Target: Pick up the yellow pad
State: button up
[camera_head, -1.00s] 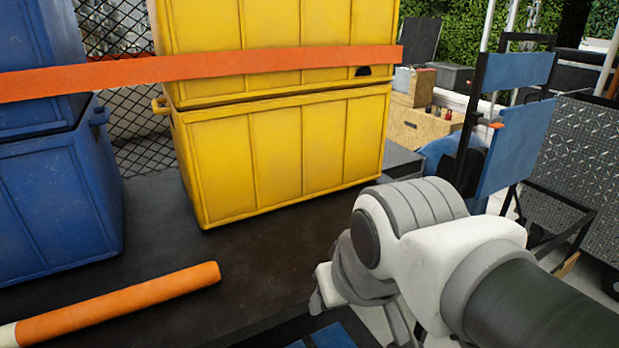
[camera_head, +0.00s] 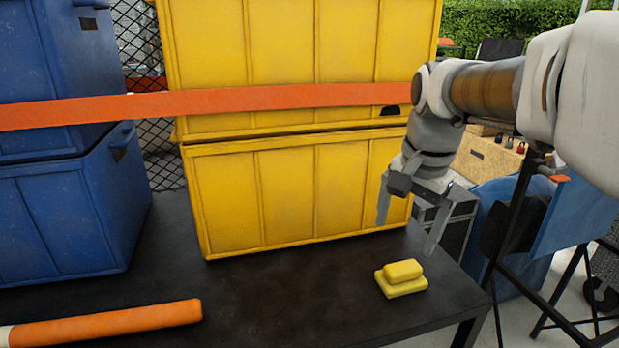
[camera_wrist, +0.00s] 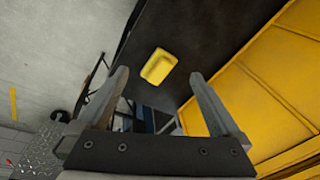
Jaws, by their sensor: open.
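The yellow pad (camera_head: 402,279) lies on the dark table near its right front part. It has a flat base with a smaller raised block on top. It also shows in the wrist view (camera_wrist: 158,66), beyond the fingertips and between their lines. My gripper (camera_head: 408,238) is open and empty, pointing down, above the table and in front of the yellow crate's right side. The pad is apart from the fingers. In the wrist view both fingers of my gripper (camera_wrist: 158,76) are spread wide with nothing between them.
Stacked yellow crates (camera_head: 290,195) stand behind the pad, with blue crates (camera_head: 70,215) at the left. An orange strap (camera_head: 250,98) crosses the crates. An orange pole (camera_head: 110,325) lies front left. The dark table (camera_head: 290,290) is bare around the pad; its right edge is close.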

jog(key=w+d+m+g+p, duration=0.2)
jog(key=w+d+m, duration=0.25)
jog(key=w, duration=0.35)
jog(key=m+b, duration=0.1)
send_near(404, 266)
jog(key=f, duration=0.6)
jog(key=shift+s+a+f, duration=0.1)
jog(key=shift+a, duration=0.25)
jog(key=shift+d+f, duration=0.15)
jog(key=shift+f, duration=1.15)
jog(key=shift+d+f, duration=0.15)
jog(key=shift+f, duration=1.15)
jog(key=c, duration=1.1)
